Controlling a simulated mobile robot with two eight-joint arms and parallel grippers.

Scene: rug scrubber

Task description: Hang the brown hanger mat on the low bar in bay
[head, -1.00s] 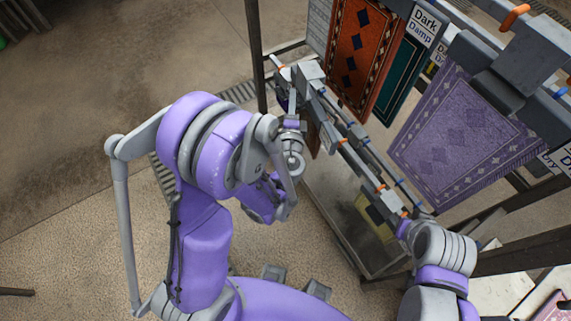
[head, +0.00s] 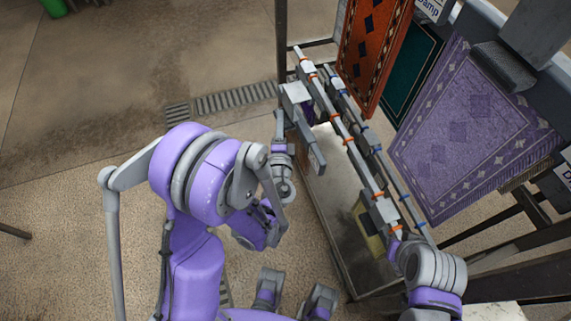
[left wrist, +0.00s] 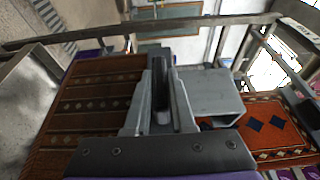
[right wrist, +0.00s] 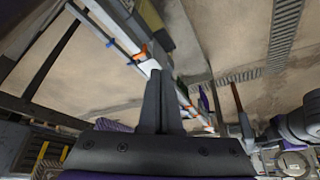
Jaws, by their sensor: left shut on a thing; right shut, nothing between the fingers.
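The brown hanger mat (left wrist: 92,105) hangs at the left in the left wrist view, with rows of pale marks. In the head view its grey hanger (head: 303,128) shows beside the rails, on their left, but its cloth is mostly hidden. My left gripper (head: 284,130) is shut on the hanger; its fingers also show in the left wrist view (left wrist: 160,88). A rail with orange clips (head: 345,130) runs beside one with blue clips (head: 376,148); I cannot tell which is the low bar. My right gripper (right wrist: 158,108) is shut and empty, close to the rails' near end.
An orange mat (head: 372,50), a teal mat (head: 412,70) and a purple mat (head: 470,140) hang to the right of the rails. A dark post (head: 281,40) stands at the far end. A shallow tray (head: 335,225) lies beneath. Open floor lies left.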

